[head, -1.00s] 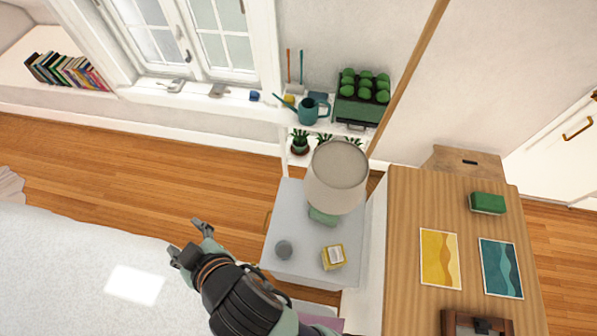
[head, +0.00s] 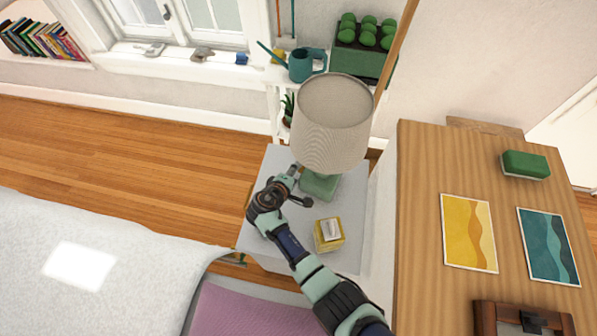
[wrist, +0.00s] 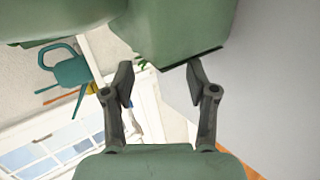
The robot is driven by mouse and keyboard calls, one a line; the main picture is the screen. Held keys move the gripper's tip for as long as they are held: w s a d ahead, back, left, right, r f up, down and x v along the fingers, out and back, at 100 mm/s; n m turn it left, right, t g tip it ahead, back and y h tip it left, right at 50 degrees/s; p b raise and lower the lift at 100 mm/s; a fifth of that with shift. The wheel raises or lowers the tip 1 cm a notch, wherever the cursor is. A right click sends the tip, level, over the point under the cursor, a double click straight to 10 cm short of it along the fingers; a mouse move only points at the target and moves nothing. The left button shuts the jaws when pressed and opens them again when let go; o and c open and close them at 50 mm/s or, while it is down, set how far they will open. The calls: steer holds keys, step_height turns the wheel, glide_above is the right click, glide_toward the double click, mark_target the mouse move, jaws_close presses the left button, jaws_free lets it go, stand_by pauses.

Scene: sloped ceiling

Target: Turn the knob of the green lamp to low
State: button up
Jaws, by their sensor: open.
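The green lamp (head: 320,186) stands on the grey bedside table (head: 352,205); its beige shade (head: 332,125) covers much of it from above. In the wrist view the green lamp base (wrist: 180,35) fills the top middle, just beyond my fingertips. My gripper (head: 296,171) is at the left side of the base, close under the shade's edge. In the wrist view my gripper (wrist: 160,76) is open, with its two fingers apart and nothing between them. I cannot make out the knob in either view, nor whether the fingers touch the lamp.
A yellow box (head: 328,235) stands on the table in front of the lamp. A teal watering can (head: 307,65) and potted plants (head: 357,45) are on the shelf behind. A wooden cabinet (head: 420,200) stands to the right, and the bed (head: 120,270) is at the left.

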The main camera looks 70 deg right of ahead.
mark_target(302, 169)
steer(key=b+x, duration=0.1)
steer(key=x, duration=0.3)
